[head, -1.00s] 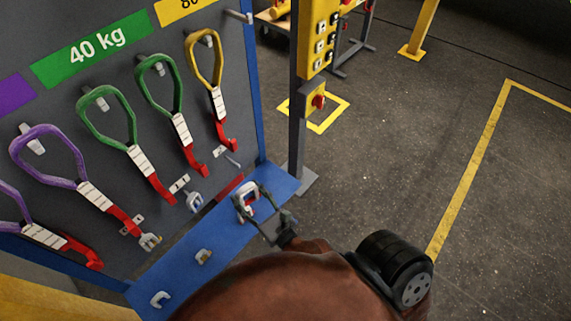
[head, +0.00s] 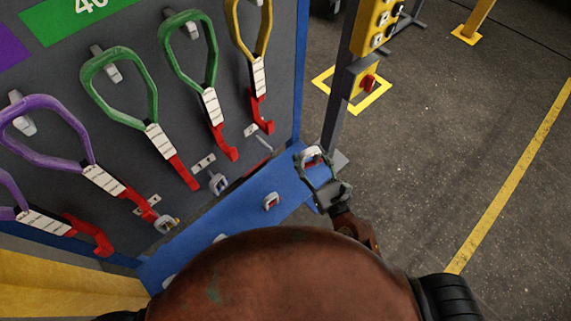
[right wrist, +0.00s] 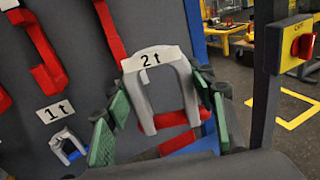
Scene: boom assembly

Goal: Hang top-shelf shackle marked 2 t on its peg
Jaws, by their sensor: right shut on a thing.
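The shackle marked 2 t (right wrist: 152,60) is grey with a white label and a red pin. It is upright between the green finger pads of my right gripper (right wrist: 160,120), which is shut on it. In the head view this shackle (head: 312,154) and my right gripper (head: 318,172) are near the right end of the blue shelf, apart from the board. A thin bare peg (head: 264,142) sticks out of the grey board below the yellow sling's red hook, beside a small label (head: 250,129). That peg is not clear in the right wrist view. My left gripper is not in view.
A shackle (head: 218,184) hangs by the 1 t label, also in the right wrist view (right wrist: 68,146). Another (head: 166,224) hangs further left. A red-pinned shackle (head: 271,201) stands on the blue shelf (head: 240,215). A grey post (head: 335,115) rises close behind the gripper.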

